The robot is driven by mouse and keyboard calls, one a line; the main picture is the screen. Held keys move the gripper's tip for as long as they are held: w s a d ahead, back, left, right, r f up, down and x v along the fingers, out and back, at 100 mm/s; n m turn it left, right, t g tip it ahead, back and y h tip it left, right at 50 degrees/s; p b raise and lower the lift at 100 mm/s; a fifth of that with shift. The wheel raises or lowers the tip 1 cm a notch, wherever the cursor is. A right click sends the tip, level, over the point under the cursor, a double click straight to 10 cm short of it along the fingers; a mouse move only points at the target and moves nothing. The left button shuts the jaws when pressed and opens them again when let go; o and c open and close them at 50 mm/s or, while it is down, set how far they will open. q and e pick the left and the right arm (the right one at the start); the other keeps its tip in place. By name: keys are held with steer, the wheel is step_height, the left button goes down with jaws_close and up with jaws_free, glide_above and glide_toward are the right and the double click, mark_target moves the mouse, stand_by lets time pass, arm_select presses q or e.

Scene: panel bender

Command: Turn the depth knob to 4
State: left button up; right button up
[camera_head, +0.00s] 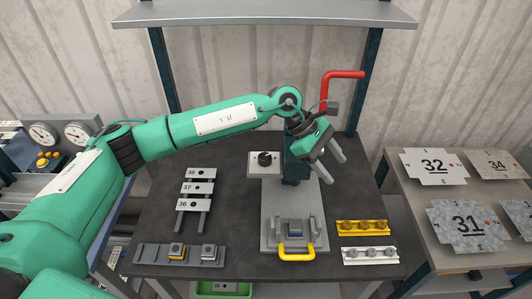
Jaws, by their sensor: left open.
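The depth knob (265,158) is a small black round knob on a light plate at the left side of the bender (293,168). Its dial marks are too small to read. My left arm reaches across from the left above the knob. My left gripper (335,170) is open and empty, to the right of the knob and apart from it, in front of the bender's column. Its two grey fingers point down and to the right. My right gripper is not in view.
A red lever (345,77) rises behind the gripper. A yellow handle (297,254) is at the bender's front. Yellow (362,228) and white (369,255) strips lie right, numbered plates (197,188) left. A side table (408,196) holds numbered sheets. The dark tabletop between is partly clear.

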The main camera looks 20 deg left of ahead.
arm_select(q)
steer(key=w+a+r+m+t+y, duration=0.1)
steer(key=w+a+y, duration=0.3)
steer(key=a, duration=0.5)
step_height(320, 180, up, 4)
steer(key=y, duration=0.5)
glide_above(266, 157)
steer(key=shift+m+t, duration=0.3)
steer(key=shift+m, duration=0.1)
step_height(266, 157, down, 13)
steer(key=p, duration=0.7)
steer(key=shift+r, duration=0.15)
steer(key=shift+f, duration=0.5)
steer(key=shift+c, duration=0.2)
steer(key=c, duration=1)
steer(key=shift+o, duration=0.2)
